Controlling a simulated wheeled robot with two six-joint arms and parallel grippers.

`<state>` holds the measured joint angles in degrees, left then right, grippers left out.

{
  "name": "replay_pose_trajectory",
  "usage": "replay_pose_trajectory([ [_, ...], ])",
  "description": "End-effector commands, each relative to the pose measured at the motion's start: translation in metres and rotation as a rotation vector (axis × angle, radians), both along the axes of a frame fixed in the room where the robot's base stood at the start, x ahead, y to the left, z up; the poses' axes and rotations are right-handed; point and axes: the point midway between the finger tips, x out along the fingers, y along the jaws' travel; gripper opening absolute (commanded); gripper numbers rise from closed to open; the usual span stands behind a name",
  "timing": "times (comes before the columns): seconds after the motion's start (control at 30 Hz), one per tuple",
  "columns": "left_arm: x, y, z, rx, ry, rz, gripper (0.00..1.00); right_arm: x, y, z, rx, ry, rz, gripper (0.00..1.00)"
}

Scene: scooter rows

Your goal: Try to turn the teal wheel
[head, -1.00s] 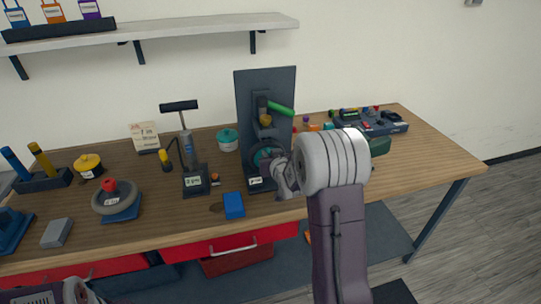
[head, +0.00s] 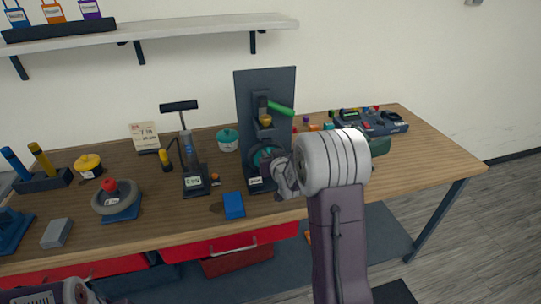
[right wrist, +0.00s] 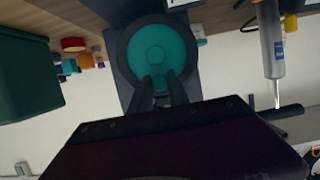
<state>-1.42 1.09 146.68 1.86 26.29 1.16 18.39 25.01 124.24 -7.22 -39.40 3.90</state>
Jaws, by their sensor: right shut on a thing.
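The teal wheel (head: 262,154) is mounted low on a dark upright panel (head: 283,90) on the bench. In the right wrist view it is a teal disc (right wrist: 157,47) with a dark surround and a round hub. My right gripper (head: 277,165) reaches it from the right and partly covers it in the head view. In the right wrist view its two dark fingers (right wrist: 161,88) are shut on a small teal knob at the wheel's edge. My left gripper is not in view; only part of my left arm shows at the bottom left.
A green lever (head: 281,108) sticks out above the wheel. A pump (head: 188,150) stands left of the panel, with a blue block (head: 233,205) in front. A dark green box (right wrist: 28,75) is close by in the right wrist view.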

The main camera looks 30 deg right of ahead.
Motion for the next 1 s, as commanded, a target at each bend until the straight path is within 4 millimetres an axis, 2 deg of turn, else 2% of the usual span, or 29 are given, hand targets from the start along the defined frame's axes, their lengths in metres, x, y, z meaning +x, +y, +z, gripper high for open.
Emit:
replay_pose_trajectory([
  [0.73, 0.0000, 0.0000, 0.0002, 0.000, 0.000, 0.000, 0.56, -0.0004, -0.0023, -0.0001, -0.001, 0.000, 0.003, 0.00],
  [0.77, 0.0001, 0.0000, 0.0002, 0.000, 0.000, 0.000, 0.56, -0.0004, -0.0024, -0.0001, -0.001, 0.000, 0.002, 0.24],
  [1.0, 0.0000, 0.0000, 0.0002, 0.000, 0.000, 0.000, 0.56, -0.0005, -0.0028, 0.0001, -0.001, 0.000, 0.000, 0.91],
])
